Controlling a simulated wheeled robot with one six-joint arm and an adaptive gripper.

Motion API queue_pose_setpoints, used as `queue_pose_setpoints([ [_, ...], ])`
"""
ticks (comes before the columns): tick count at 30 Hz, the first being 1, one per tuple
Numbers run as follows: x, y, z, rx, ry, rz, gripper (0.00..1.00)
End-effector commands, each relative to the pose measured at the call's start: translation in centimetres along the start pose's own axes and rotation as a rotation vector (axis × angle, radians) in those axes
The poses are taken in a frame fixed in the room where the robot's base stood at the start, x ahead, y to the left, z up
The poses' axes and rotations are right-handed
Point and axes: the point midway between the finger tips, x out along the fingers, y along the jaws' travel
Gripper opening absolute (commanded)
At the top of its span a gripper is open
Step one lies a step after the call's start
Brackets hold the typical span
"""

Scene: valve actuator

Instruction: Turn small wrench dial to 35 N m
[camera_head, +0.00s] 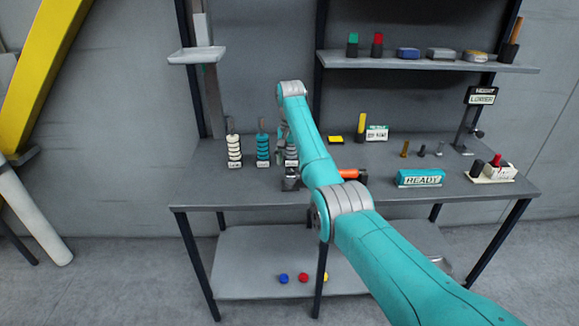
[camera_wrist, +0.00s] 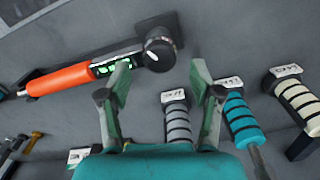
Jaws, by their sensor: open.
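In the wrist view a wrench with an orange handle (camera_wrist: 62,80) lies on the grey table, with a green-lit display (camera_wrist: 112,66) beside its handle. At its right end is a round dark dial (camera_wrist: 159,49) with a white mark; I cannot read a setting. My gripper (camera_wrist: 160,68) is open and empty. Its fingers are spread below and to either side of the dial, and the left fingertip overlaps the display in the picture. I cannot tell whether it touches. In the head view the orange handle (camera_head: 350,174) shows behind my arm; the dial is hidden there.
Stacked ring posts in cream (camera_head: 234,150), teal (camera_head: 263,150) and grey (camera_wrist: 178,118) stand close to the gripper. A teal READY box (camera_head: 421,178) and a white holder (camera_head: 492,172) are at the right. A shelf (camera_head: 430,62) hangs above the table.

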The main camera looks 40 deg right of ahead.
Motion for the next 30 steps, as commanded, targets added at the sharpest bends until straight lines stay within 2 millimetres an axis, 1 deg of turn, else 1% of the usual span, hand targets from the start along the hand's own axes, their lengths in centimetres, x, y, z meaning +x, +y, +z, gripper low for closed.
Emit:
queue_pose_setpoints([
  [1, 0.7, 0.1, 0.0, 0.001, 0.000, 0.000, 0.65],
  [3, 1.5, 0.1, 0.0, 0.002, 0.000, 0.000, 0.65],
  [6, 2.3, 0.1, 0.1, 0.002, 0.000, 0.000, 0.65],
  [10, 2.7, 0.1, 0.0, 0.003, 0.001, -0.001, 0.65],
  [17, 2.7, 0.1, 0.1, 0.003, 0.001, -0.001, 0.65],
  [18, 2.7, 0.1, 0.1, 0.003, 0.001, -0.001, 0.60],
  [20, 2.7, 0.1, 0.1, 0.003, 0.001, -0.001, 0.45],
  [21, 2.7, 0.1, 0.1, 0.002, 0.001, -0.001, 0.35],
  [23, 2.7, 0.1, 0.1, 0.002, 0.001, -0.001, 0.20],
  [24, 2.7, 0.1, 0.1, 0.002, 0.001, -0.001, 0.10],
  [25, 2.7, 0.1, 0.1, 0.002, 0.001, -0.001, 0.04],
  [30, 2.7, 0.1, 0.1, 0.007, 0.001, -0.001, 0.04],
])
